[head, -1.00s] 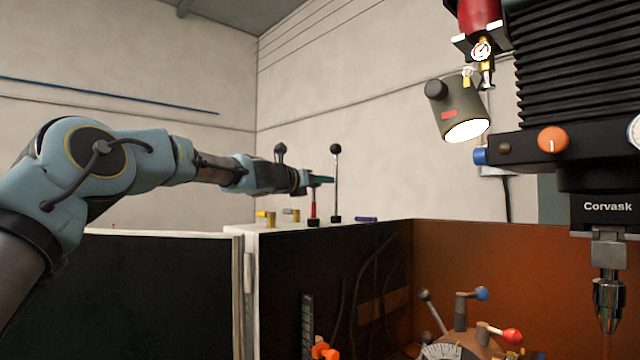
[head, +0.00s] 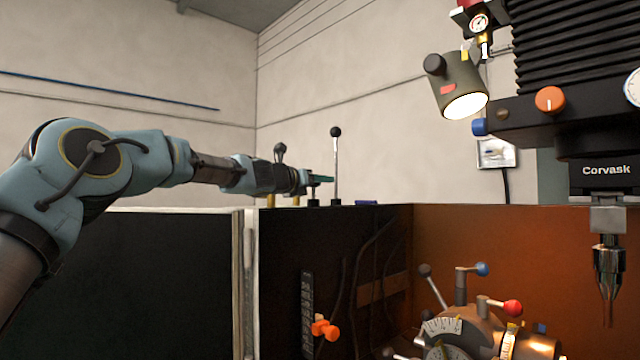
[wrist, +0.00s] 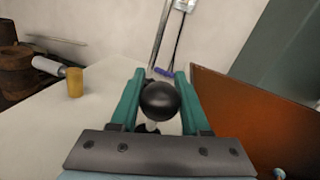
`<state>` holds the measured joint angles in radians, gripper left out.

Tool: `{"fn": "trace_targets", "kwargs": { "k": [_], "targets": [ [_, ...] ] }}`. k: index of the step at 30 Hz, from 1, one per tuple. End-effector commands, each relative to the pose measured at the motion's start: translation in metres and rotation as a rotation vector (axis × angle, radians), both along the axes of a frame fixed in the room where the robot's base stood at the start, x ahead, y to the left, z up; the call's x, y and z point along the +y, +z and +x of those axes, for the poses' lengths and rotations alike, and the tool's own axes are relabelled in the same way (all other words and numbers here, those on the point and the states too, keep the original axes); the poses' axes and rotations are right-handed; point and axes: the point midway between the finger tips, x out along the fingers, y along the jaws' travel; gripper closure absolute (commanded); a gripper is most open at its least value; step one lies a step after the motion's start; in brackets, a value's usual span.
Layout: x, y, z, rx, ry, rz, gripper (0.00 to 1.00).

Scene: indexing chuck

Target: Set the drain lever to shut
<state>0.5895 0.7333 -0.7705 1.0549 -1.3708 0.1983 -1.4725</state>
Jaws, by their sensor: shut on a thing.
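My gripper (head: 322,179) reaches over the pale cabinet top from the left. In the wrist view its green fingers (wrist: 157,100) are shut around a lever with a black ball knob (wrist: 160,101). A pale stem and dark foot show below the knob. The head view mostly hides this lever behind the gripper. A tall chrome lever (head: 336,165) with a black ball stands upright just beyond the fingertips, apart from them. No label shows which lever is the drain lever.
A yellow post (wrist: 75,82) stands left of my gripper on the cabinet top (wrist: 45,125). A blue-purple piece (head: 366,202) lies at right. Below are an orange handle (head: 325,329) and the chuck with red (head: 513,307) and blue knobs. A lamp (head: 459,88) hangs at right.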

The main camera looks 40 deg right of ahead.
Motion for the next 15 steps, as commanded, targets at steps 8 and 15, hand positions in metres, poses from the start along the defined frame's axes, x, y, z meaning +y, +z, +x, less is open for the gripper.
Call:
{"fn": "trace_targets", "kwargs": {
  "k": [8, 15],
  "targets": [
    [-0.0008, -0.0069, 0.0005, 0.003, -0.001, 0.009, 0.35],
    [-0.0006, -0.0048, 0.0002, 0.002, 0.0, 0.007, 0.24]
  ]
}}
